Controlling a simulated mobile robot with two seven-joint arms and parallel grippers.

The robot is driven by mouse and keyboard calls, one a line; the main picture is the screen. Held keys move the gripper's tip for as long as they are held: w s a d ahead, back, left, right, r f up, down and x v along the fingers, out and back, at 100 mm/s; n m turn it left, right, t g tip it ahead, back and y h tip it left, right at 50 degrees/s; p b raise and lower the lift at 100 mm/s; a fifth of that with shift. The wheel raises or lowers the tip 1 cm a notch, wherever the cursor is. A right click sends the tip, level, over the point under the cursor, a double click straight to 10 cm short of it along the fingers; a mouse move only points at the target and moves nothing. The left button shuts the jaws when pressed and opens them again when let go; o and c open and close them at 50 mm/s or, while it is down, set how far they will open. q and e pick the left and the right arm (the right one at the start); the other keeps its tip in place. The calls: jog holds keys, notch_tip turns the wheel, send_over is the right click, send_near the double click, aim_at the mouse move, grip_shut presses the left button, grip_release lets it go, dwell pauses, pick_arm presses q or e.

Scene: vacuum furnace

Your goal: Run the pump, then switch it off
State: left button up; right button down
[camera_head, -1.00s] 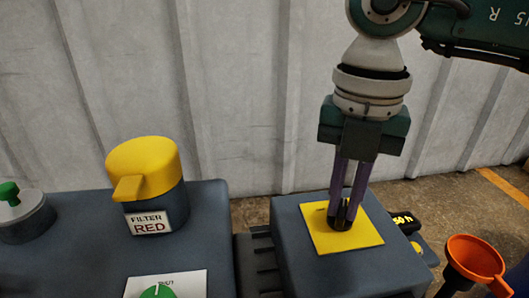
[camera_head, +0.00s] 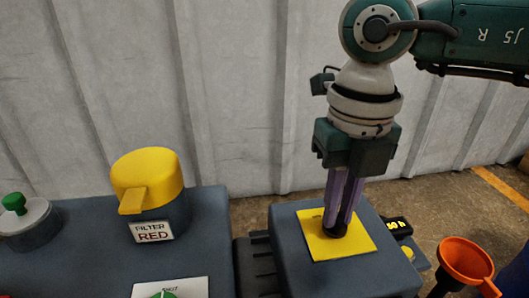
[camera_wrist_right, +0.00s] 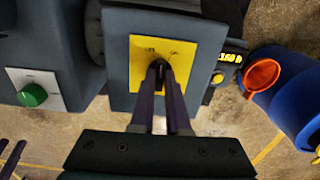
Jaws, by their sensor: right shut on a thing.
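My right gripper (camera_head: 338,222) points down at the yellow plate (camera_head: 318,250) on top of the right-hand grey housing (camera_head: 287,262). It is shut on a small black knob (camera_head: 334,232) on that plate. The fingers hide much of the knob. In the right wrist view the knob (camera_wrist_right: 157,68) sits between the fingertips, with faint marks on the plate above it. Two purple fingertips of my left gripper (camera_wrist_right: 10,157) show at the lower left edge of the right wrist view, too cut off to tell their state.
Left of the plate stand a yellow-handled valve (camera_head: 146,175) labelled FILTER RED, a green knob (camera_wrist_right: 32,95) on a white plate and a green-topped lid (camera_head: 28,218). A lit hour display (camera_head: 397,226) is right of the housing. An orange funnel (camera_head: 466,262) sits beyond it.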

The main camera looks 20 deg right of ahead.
jog(key=n, duration=0.3)
jog(key=shift+r+p, duration=0.1)
jog(key=shift+p, duration=0.25)
jog(key=shift+n, duration=1.3)
jog(key=c, duration=0.9)
grip_release()
jog(key=shift+p, duration=0.3)
notch_tip(320, 180, up, 10)
jog(key=p, duration=0.5)
